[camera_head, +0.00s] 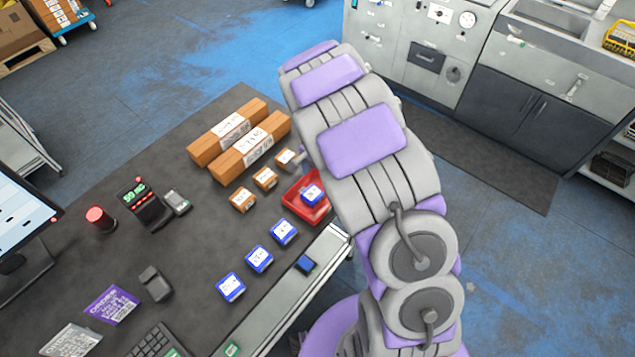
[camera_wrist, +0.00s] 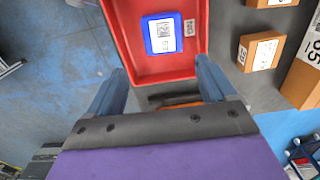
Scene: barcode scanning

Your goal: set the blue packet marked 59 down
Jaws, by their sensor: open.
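The blue packet (camera_wrist: 162,33) lies flat in the red tray (camera_wrist: 195,62), its white label facing up. The label print is too small to read surely. In the head view the packet (camera_head: 311,193) sits inside the tray (camera_head: 297,207), close to my arm. My gripper (camera_wrist: 162,72) is open, with its two fingers spread wide and nothing between them. In the wrist view its fingertips are near the tray's near edge, and the packet shows beyond them, apart from both. In the head view my arm mostly hides the gripper.
Three more blue packets (camera_head: 259,258) stand in a row on the dark table (camera_head: 205,225). Small brown boxes (camera_head: 241,200) and two long brown boxes (camera_head: 240,140) lie beyond the tray. A scanner stand (camera_head: 143,207) and monitor (camera_head: 22,225) are at left.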

